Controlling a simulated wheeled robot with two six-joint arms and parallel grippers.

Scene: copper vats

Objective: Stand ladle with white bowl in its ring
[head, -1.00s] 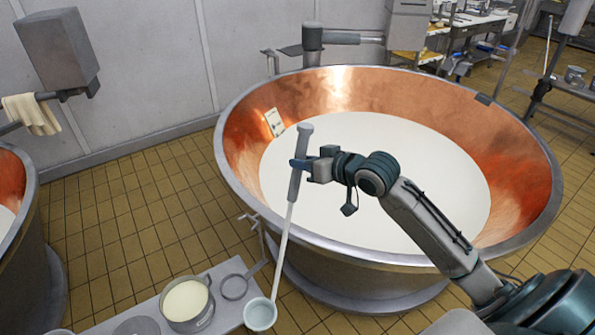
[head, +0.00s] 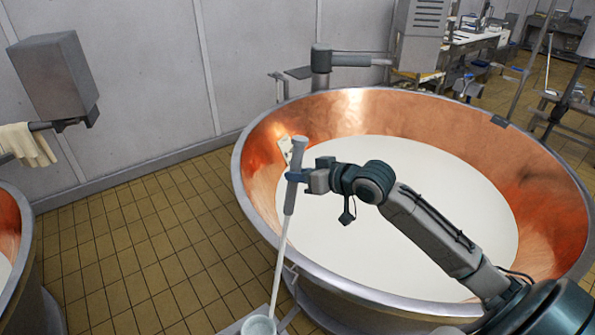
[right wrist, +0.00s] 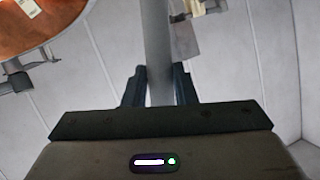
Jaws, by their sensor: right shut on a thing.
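My right gripper (head: 298,176) is shut on the grey handle of the ladle (head: 290,197). The ladle is held tilted, its handle end up and its pale shaft running down to the white bowl (head: 258,326) at the bottom edge of the head view. The bowl is partly cut off there, over or at the end of a grey bench, and I cannot tell if it touches. In the right wrist view the handle (right wrist: 157,45) stands between the two dark fingers (right wrist: 160,88). The ring cannot be made out now. My left gripper is out of view.
A large copper vat (head: 262,165) of white liquid lies behind and below my right arm. Another vat (head: 8,225) is at the left edge. Open tiled floor (head: 150,250) lies between the vats.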

